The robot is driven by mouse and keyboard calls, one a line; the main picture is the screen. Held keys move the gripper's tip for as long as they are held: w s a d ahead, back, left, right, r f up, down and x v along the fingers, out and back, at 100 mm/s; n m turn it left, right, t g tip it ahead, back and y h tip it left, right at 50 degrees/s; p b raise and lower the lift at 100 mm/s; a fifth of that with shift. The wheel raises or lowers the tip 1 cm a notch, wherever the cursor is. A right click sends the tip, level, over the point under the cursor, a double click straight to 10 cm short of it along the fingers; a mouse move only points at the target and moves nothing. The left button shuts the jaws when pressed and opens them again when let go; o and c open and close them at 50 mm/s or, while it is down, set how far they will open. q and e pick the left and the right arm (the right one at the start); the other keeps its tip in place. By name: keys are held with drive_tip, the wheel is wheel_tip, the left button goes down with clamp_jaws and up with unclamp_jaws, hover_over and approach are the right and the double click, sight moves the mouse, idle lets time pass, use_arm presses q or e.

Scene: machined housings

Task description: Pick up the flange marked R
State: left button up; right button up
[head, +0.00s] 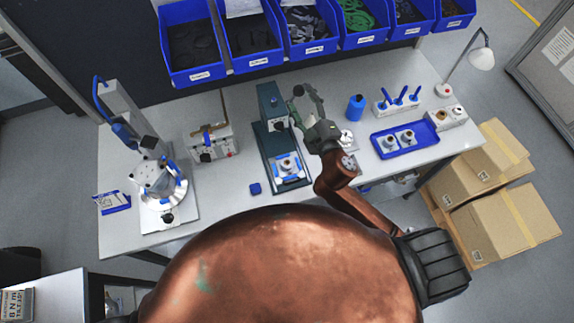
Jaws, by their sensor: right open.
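Several small metal flange-like parts are in view, and I cannot read an R on any of them. Two flanges (408,137) stand in the blue tray (376,152) on the right of the bench. Another metal part (346,138) sits on the bench just right of my right wrist, partly hidden by it. One more part (287,164) sits in the blue-padded fixture of the dark green press. My right gripper (304,97) is open with nothing seen between its fingers, beside the press column, left of the tray. My left gripper is out of view.
The dark green press (271,104) stands close left of my right gripper. A blue bottle (356,107), a rack of blue-handled tools (397,101) and a lamp (481,58) stand behind the tray. Blue bins (249,62) line the back. The bench front (235,205) is mostly clear.

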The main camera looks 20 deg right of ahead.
drive_tip(key=s+a+r+n+g+y, duration=0.15)
drive_tip(key=a+r+n+y, duration=0.25)
drive_tip(key=a+n+y, duration=0.4)
drive_tip(key=s+a+r+n+g+y, duration=0.1)
drive_tip(key=s+a+r+n+y, duration=0.15)
drive_tip(key=a+n, duration=0.5)
drive_tip(key=s+a+f+n+g+y, duration=0.35)
drive_tip(key=a+n+g, duration=0.25)
drive_tip(key=a, duration=0.2)
drive_tip(key=n+g+h, duration=0.6)
drive_tip(key=n+h, duration=0.6)
drive_tip(key=h, duration=0.1)
approach(286, 162)
wheel_tip(286, 162, down, 2)
drive_tip(key=shift+w+m+p+x, duration=0.25)
drive_tip(key=shift+p+x, duration=0.35)
drive_tip(key=shift+x, duration=0.45)
drive_tip(key=p+x, duration=0.1)
drive_tip(key=x, duration=0.3)
drive_tip(key=shift+a+p, duration=0.25)
drive_tip(key=shift+p, duration=0.15)
drive_tip(key=shift+w+a+f, duration=0.1)
drive_tip(key=shift+w+f, duration=0.1)
drive_tip(key=shift+f, duration=0.25)
